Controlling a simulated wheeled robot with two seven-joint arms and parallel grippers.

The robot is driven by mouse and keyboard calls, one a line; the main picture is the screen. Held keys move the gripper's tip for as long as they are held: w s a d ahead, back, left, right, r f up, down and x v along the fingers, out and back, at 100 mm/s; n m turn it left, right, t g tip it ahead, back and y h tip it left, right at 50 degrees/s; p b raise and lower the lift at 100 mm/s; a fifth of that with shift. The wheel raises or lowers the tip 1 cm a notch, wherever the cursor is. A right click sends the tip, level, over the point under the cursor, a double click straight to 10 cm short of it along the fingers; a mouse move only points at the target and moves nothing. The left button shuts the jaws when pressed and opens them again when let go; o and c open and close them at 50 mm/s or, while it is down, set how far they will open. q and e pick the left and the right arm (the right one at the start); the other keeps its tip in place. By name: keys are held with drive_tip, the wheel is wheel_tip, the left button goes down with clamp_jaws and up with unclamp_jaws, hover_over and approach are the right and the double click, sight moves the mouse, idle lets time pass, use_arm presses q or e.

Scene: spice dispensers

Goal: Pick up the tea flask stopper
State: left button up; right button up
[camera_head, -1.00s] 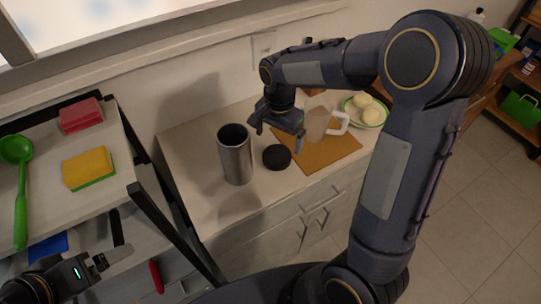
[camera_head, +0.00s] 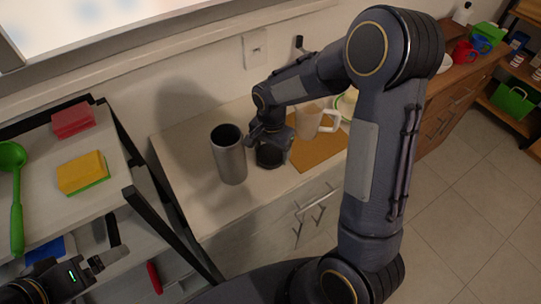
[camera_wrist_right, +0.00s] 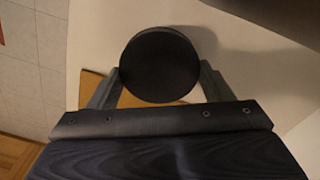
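The tea flask stopper is a round black disc (camera_head: 270,155) standing on the white counter, just right of the steel flask (camera_head: 229,155). In the right wrist view the stopper (camera_wrist_right: 160,65) lies between the two fingertips of my right gripper (camera_wrist_right: 160,75). The fingers are apart, one on each side of its edge, and whether they touch it I cannot tell. In the head view my right gripper (camera_head: 268,143) is right over the stopper and partly hides it. My left gripper (camera_head: 108,256) is at the lower left, away from the flask; its finger opening is unclear.
A wooden board (camera_head: 318,153) with a pale mug (camera_head: 312,120) lies right of the stopper. At left, a shelf holds a red sponge (camera_head: 73,120), a yellow sponge (camera_head: 83,173) and a green ladle (camera_head: 16,205). The counter's front left is clear.

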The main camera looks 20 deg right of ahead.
drive_tip(key=shift+c, duration=1.2)
drive_tip(key=shift+r, duration=0.15)
